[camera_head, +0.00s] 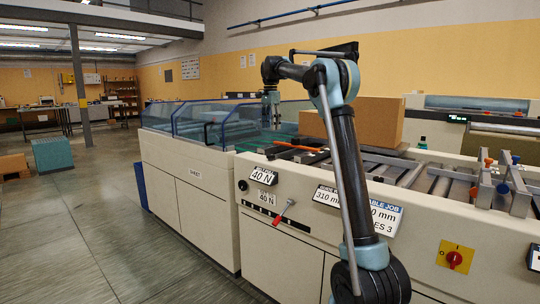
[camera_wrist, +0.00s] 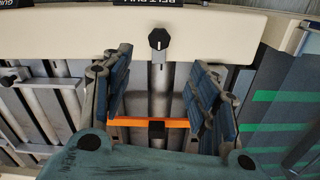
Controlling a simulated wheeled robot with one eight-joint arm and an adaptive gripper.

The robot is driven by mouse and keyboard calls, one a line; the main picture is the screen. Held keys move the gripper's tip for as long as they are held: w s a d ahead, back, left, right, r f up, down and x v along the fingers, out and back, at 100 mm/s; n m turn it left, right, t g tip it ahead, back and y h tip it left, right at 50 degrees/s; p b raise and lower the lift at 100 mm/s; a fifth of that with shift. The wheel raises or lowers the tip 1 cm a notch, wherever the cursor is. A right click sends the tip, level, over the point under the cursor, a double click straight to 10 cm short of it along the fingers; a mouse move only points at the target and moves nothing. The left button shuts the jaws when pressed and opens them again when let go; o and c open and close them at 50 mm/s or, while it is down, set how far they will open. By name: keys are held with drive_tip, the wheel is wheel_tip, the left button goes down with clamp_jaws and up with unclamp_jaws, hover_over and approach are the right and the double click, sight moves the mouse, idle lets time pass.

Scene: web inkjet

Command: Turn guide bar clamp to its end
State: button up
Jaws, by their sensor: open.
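My gripper (camera_wrist: 157,105) is open, with its two blue-padded fingers apart and nothing held. Between them, in the wrist view, an orange bar (camera_wrist: 178,123) with a black block (camera_wrist: 156,131) at its middle lies across metal rails; its ends run close to or behind the fingers. Contact cannot be told. An orange strip (camera_head: 306,148) also shows on the machine bed in the head view. No readable label marks the guide bar clamp, so I cannot tell whether this orange piece is it. In the head view my gripper (camera_head: 272,121) hangs above the bed, its fingertips unclear.
A black knob (camera_wrist: 158,39) stands on the cream edge. A cardboard-brown box (camera_head: 365,120) and blue-edged clear guards (camera_head: 190,121) flank the arm. A red lever (camera_head: 285,212) projects from the front panel. Metal brackets with orange and blue knobs (camera_head: 488,162) stand at right.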

sight(271, 157)
wheel_tip(271, 157, down, 14)
drive_tip(key=shift+r, duration=0.1)
idle(0.5)
drive_tip(key=c, duration=1.1)
drive_tip(key=shift+a, duration=0.15)
